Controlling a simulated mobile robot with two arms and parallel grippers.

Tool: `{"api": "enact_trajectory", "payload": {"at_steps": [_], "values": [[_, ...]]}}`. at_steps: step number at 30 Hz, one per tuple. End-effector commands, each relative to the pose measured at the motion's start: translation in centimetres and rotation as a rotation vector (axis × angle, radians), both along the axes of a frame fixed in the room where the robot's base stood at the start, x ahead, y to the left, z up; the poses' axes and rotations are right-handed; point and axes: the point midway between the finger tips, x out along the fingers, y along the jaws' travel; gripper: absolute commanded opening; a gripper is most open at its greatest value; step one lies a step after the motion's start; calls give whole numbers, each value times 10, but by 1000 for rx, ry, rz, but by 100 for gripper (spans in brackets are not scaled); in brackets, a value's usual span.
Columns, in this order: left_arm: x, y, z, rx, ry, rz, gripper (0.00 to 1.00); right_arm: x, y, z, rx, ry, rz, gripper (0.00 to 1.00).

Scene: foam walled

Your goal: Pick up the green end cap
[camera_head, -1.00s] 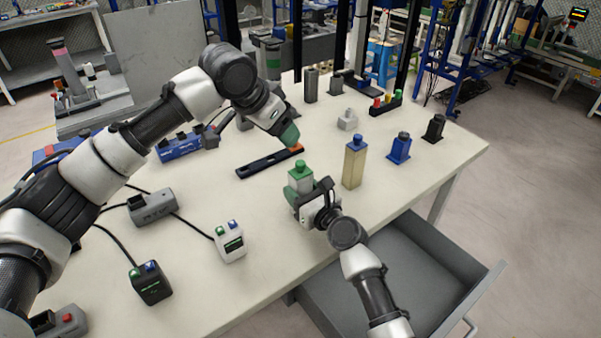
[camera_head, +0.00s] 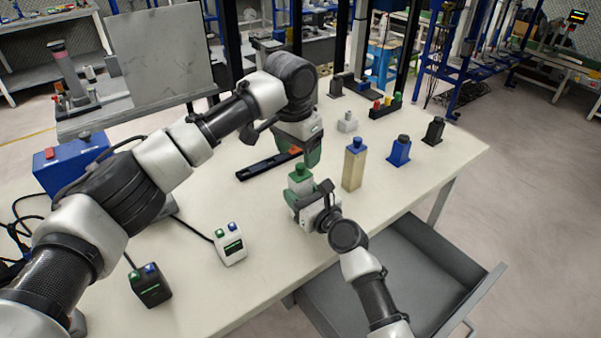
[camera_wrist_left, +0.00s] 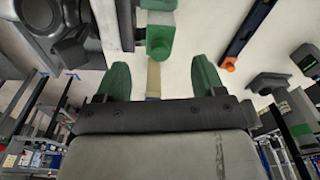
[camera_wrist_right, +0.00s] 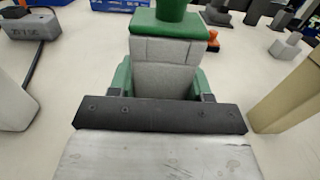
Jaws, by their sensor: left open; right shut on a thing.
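My left gripper (camera_head: 309,158) is open and empty, just behind the cap. In the left wrist view the green cap (camera_wrist_left: 160,38) lies ahead, between the lines of the two open green fingers (camera_wrist_left: 160,78), apart from them.
A beige block with a blue cap (camera_head: 353,168) stands right of the held block. A blue block (camera_head: 399,151) and a dark block (camera_head: 434,131) stand farther right. A dark bar with an orange end (camera_head: 262,166) lies behind. An open drawer (camera_head: 410,270) is below the table's front edge.

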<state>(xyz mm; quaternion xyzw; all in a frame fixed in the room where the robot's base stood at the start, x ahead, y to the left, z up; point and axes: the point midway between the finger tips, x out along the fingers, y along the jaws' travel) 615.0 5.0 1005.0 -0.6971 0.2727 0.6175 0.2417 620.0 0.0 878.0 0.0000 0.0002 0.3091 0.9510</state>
Motion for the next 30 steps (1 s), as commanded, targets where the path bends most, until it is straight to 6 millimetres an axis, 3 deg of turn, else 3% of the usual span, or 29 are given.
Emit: {"api": "enact_trajectory", "payload": {"at_steps": [9,18,28,30], "values": [[7,-2,-43,1,2,0,69,0,0,0,0,0,0,22],[7,-3,-47,0,0,0,67,0,0,0,0,0,0,22],[7,-2,-47,1,1,1,17,0,0,0,0,0,0,22],[8,-2,-47,1,0,1,15,0,0,0,0,0,0,22]]}}
